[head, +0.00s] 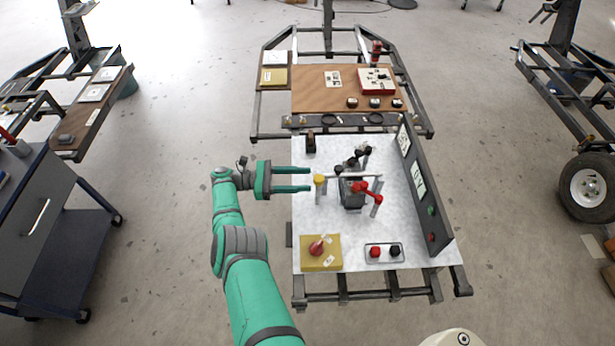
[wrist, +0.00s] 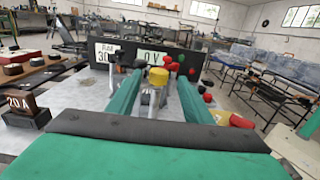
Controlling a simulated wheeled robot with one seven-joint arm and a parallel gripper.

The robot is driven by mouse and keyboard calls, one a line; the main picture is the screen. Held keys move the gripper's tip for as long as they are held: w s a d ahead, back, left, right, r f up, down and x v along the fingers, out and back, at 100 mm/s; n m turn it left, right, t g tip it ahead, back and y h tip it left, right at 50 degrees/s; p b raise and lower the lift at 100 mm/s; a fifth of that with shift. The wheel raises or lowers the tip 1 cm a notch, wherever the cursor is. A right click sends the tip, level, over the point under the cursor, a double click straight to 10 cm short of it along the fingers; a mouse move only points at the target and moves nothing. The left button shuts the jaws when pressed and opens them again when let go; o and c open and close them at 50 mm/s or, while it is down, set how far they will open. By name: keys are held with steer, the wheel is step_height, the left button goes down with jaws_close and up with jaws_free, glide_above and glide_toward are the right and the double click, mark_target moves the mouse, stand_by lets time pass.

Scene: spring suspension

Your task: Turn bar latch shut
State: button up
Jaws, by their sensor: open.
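My gripper (head: 308,179) is open, with its two green fingers pointing right over the left edge of the white-topped bench. A yellow-capped post (head: 319,181) stands just beyond the fingertips. In the wrist view the yellow cap (wrist: 157,77) shows in the gap between the fingers (wrist: 160,95), and I see no contact. A thin grey bar (head: 352,176) runs right from near the post, above a dark block (head: 350,196). A red handle (head: 367,189) sits at the block's right. I cannot tell which of these parts is the bar latch, or its exact angle.
A dark upright panel (head: 425,195) lines the bench's right side. A yellow block with a red knob (head: 320,252) is at front left. A small dark block (head: 310,144) stands at back left.

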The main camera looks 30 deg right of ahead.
steer(key=shift+w+a, duration=0.35)
steer(key=shift+a, duration=0.3)
